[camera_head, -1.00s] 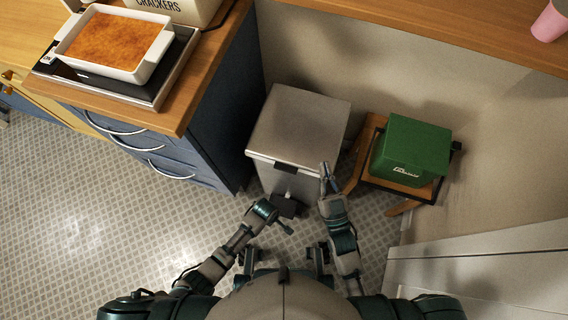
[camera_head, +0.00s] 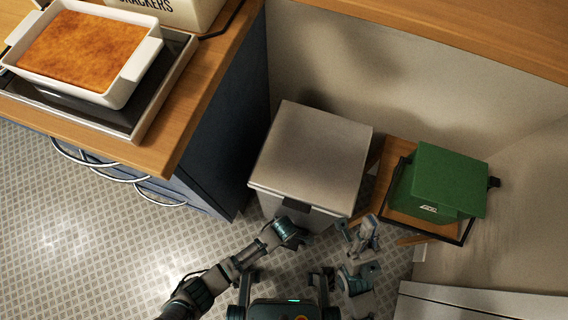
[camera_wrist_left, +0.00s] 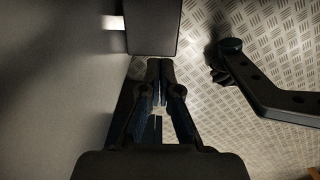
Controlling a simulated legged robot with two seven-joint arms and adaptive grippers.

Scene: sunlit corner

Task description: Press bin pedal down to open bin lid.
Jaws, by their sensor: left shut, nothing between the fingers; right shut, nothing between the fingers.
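The grey metal bin (camera_head: 312,155) stands against the wall, its lid down flat. In the left wrist view, the dark block at the top looks like the pedal (camera_wrist_left: 140,28), with a pale stem toward the bin. My left gripper (camera_wrist_left: 158,66) is shut and empty, its tips just at the block's near edge; contact cannot be told. My right gripper (camera_head: 364,228) is empty and shut, beside the bin's front right corner.
A wooden stool (camera_head: 398,204) with a green box (camera_head: 436,183) stands right of the bin. A blue drawer cabinet (camera_head: 225,125) stands on the left, its wooden counter bearing a baking dish (camera_head: 122,88). A white panel is at lower right. Patterned floor at lower left is clear.

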